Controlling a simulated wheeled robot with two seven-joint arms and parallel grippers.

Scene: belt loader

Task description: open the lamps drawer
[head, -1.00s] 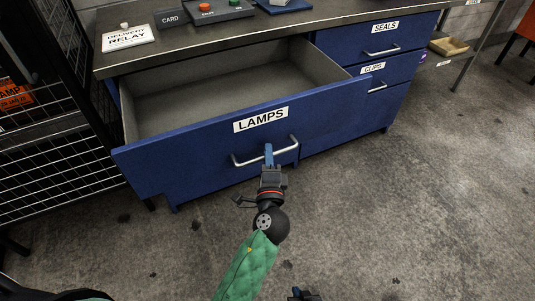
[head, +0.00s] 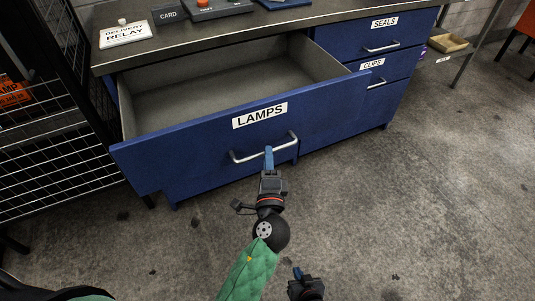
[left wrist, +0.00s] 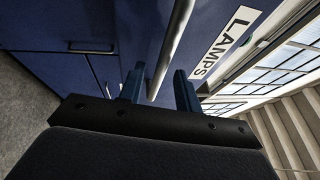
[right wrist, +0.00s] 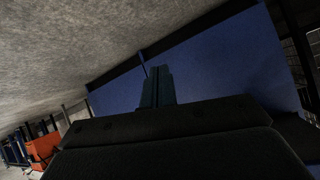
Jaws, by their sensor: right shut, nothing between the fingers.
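The blue lamps drawer (head: 200,152) is pulled far out from the bench, and the inside that I see is bare. Its label (head: 260,115) reads LAMPS. My left gripper (head: 269,156) is at the drawer's metal bar handle (head: 285,147). In the left wrist view, its two fingers (left wrist: 159,90) stand apart with the handle bar (left wrist: 172,45) running between them; gaps show beside the bar. My right gripper (head: 298,273) is low in the head view, away from the drawer front. Its fingers are together and empty in the right wrist view (right wrist: 158,86).
The seals drawer (head: 370,42) and clips drawer (head: 382,76) are closed at the right. A wire mesh cage (head: 60,150) stands close at the left. The floor at right is clear.

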